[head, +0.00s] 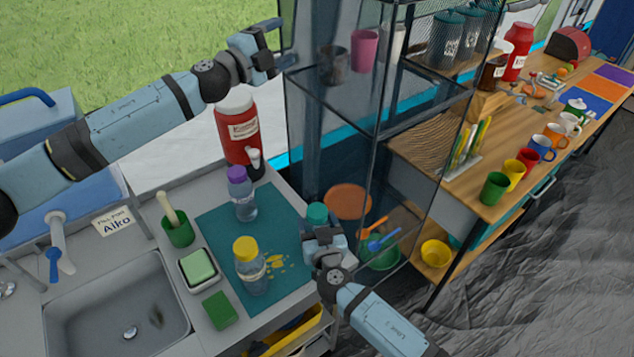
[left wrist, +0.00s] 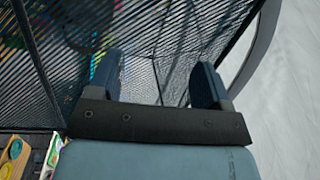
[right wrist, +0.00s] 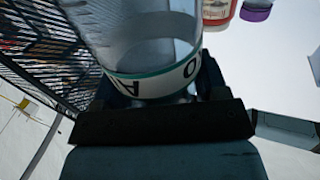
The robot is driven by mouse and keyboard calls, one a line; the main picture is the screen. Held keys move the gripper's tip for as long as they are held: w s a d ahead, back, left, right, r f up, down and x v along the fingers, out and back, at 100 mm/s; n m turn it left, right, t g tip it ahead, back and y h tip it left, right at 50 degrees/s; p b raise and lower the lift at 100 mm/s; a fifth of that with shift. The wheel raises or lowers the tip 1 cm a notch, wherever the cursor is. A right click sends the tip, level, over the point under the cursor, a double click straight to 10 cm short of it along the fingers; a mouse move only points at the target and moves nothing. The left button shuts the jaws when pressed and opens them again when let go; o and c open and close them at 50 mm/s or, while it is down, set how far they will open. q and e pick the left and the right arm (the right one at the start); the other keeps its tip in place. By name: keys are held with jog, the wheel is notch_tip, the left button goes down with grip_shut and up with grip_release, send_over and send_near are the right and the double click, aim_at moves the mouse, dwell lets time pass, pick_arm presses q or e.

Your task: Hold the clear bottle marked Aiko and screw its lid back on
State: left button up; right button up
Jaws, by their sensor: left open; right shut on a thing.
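My right gripper (head: 323,238) is shut on a clear bottle, held near the right edge of the teal mat (head: 215,222). In the head view the bottle's teal top (head: 316,212) shows above the fingers; I cannot tell how the lid is seated. In the right wrist view the clear bottle (right wrist: 145,40) fills the upper middle, with a white, teal-edged label band whose lettering is partly hidden. My left gripper (head: 283,44) is open and empty, high beside the mesh shelf; its parted fingers also show in the left wrist view (left wrist: 155,82).
A purple-lidded bottle (head: 241,198) and a yellow-lidded bottle (head: 252,275) stand on the mat, near yellow marks. A red dispenser (head: 239,130) stands behind. The mesh shelf (head: 345,130) rises close to both grippers. A sink (head: 120,310) and a card marked Aiko (head: 113,221) are at left.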

pick_arm(q)
jog(key=w+a+f+n+t+y, duration=0.2)
jog(key=w+a+n+t+y, duration=0.15)
jog(key=n+y, duration=0.6)
jog(key=s+d+f+n+g+y, duration=0.2)
jog(key=s+f+n+g+y, duration=0.15)
jog(key=f+n+g, duration=0.45)
jog(key=s+d+f+n+g, duration=0.3)
jog(key=s+f, duration=0.1)
jog(key=s, duration=0.1)
jog(key=s+d+f+n+g, duration=0.3)
jog(key=s+f, duration=0.1)
jog(key=s, duration=0.1)
jog(key=s+d+f+n+g, duration=0.3)
jog(key=s+f+n, duration=0.1)
jog(key=s, duration=0.2)
jog(key=shift+f+y, duration=0.2)
jog(key=shift+y, duration=0.2)
jog(key=shift+s+d+n, duration=0.2)
jog(key=shift+s+n, duration=0.05)
jog(key=shift+s, duration=0.2)
jog(key=shift+f, duration=0.2)
